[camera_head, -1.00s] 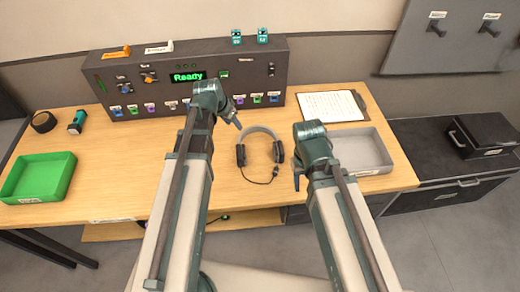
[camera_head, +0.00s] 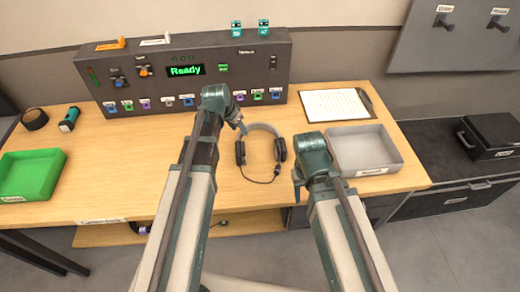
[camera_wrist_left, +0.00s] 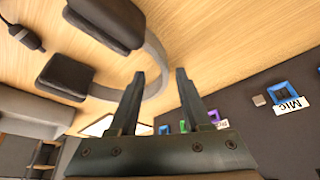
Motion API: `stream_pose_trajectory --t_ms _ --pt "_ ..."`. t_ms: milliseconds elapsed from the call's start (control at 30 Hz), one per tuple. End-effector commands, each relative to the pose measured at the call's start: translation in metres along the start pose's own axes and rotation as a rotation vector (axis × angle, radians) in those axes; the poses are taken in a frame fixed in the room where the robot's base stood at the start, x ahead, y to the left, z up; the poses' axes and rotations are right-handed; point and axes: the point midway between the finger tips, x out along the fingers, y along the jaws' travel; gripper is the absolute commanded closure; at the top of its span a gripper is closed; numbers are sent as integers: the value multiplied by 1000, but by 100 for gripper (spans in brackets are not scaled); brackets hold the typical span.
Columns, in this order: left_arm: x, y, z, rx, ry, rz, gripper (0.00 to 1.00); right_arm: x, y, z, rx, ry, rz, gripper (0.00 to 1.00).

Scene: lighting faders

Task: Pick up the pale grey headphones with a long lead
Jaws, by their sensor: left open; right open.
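The grey headphones (camera_head: 262,130) lie on the wooden table between my two arms, with dark ear pads and a dark lead with a plug end (camera_head: 264,181) toward the front. In the left wrist view, the ear pads and grey headband (camera_wrist_left: 158,62) show at upper left, beside the fingers. My left gripper (camera_head: 242,127) is open and empty, just left of the headband; its spread fingers show in the left wrist view (camera_wrist_left: 157,100). My right gripper (camera_head: 297,190) is right of the headphones, its fingers partly hidden by the arm.
A dark console (camera_head: 210,52) with a "Ready" display stands behind. A grey tray (camera_head: 392,168) and a clipboard (camera_head: 335,105) are at right. A green tray (camera_head: 28,190), a dark ring (camera_head: 35,118) and a small teal item (camera_head: 69,119) are at left.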

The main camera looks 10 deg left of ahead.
Motion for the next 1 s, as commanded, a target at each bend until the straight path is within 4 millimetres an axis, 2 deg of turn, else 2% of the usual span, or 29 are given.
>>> stream_pose_trajectory --t_ms 33,300,400,633,667,900,1000 --pt "9 -1 2 0 0 0 52 9 -1 0 0 0 0 50" --pt "43 -5 4 0 0 0 52 41 -4 -2 0 0 0 50" --pt "48 -5 4 0 0 0 52 46 -4 -3 0 0 0 50" --pt "46 -4 3 0 0 0 52 44 -4 -3 0 0 0 50" --pt "46 -4 3 0 0 0 55 44 -4 -3 0 0 0 50" --pt "46 -4 3 0 0 0 99 44 -4 -3 0 0 0 50" --pt "46 -4 3 0 0 0 100 44 -4 -3 0 0 0 50"
